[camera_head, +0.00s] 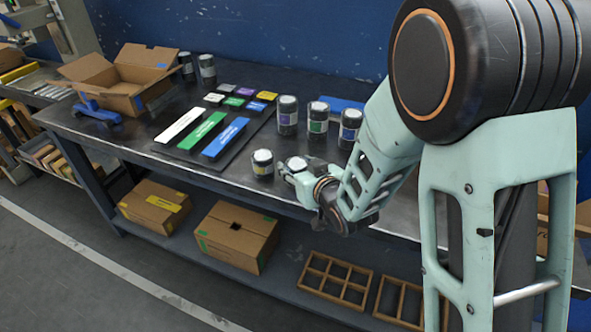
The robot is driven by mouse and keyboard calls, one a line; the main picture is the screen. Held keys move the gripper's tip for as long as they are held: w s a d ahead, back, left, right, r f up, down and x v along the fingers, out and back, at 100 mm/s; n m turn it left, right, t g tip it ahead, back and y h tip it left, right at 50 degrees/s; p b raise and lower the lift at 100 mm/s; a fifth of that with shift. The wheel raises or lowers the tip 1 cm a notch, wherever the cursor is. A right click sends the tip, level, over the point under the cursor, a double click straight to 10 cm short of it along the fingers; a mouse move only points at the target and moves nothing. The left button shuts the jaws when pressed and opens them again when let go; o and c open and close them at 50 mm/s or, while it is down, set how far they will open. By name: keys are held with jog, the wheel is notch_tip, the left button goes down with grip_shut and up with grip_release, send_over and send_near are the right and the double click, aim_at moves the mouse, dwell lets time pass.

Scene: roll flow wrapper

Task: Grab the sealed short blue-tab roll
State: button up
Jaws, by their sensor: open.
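Two short dark rolls with pale tops stand near the table's front edge. The left short roll (262,164) has a whitish-yellow band. The right short roll (297,163) is partly hidden by my gripper (287,173), which is open right at it; I cannot tell whether the fingers touch it. No blue tab can be made out on either short roll. Three taller rolls stand behind: one with a purple mark (288,116), one with a green mark (318,122), and one with a blue mark (349,129).
A dark board bears white (180,124), green (202,131) and blue (225,137) strips; small coloured tags lie behind. An open carton (118,76), a blue tool (97,109) and two dark rolls are at the left. Boxes and divided trays (335,281) sit below.

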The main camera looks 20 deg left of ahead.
jog(key=shift+c, duration=0.2)
jog(key=c, duration=0.8)
jog(key=shift+c, duration=0.3)
jog(key=shift+r, duration=0.2)
